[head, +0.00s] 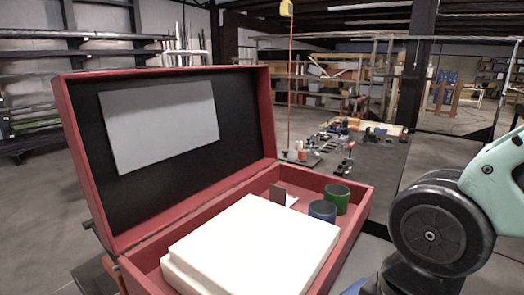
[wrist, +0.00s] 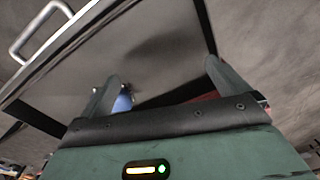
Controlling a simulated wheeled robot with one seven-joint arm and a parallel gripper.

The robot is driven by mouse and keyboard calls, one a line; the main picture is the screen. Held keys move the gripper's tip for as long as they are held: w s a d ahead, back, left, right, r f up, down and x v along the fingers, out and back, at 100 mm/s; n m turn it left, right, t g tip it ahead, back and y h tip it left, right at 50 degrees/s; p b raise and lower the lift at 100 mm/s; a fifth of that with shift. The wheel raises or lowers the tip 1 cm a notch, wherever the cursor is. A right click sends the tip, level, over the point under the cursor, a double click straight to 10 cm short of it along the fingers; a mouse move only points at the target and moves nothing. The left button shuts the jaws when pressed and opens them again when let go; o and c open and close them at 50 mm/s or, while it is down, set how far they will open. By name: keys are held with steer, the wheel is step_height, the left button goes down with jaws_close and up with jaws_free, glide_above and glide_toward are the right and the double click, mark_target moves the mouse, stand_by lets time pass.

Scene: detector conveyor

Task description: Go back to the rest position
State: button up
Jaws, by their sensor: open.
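My gripper (wrist: 162,72) shows in the wrist view, with its two dark fingers spread apart and nothing held between them. A dark grey panel with a metal handle (wrist: 38,32) lies beyond the fingers. A small blue thing (wrist: 122,103) shows beside the left finger, partly hidden. A bit of red shows behind the right finger and the gripper body. In the head view, part of my arm is at the right edge and my gripper is out of sight.
An open red case (head: 190,225) stands in front, lid raised, holding a white block (head: 250,245), a blue cup (head: 322,211) and a green cup (head: 337,198). Behind it is a dark table (head: 375,165) with small parts. Shelves line the back; open floor lies left.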

steer(key=shift+w+d+f+b, duration=0.1)
steer(key=shift+d+f+b, duration=0.1)
steer(key=shift+f+b, duration=0.9)
step_height(320, 180, down, 5)
steer(key=b, duration=0.4)
steer(key=shift+d+r, duration=0.1)
steer(key=shift+r, duration=0.2)
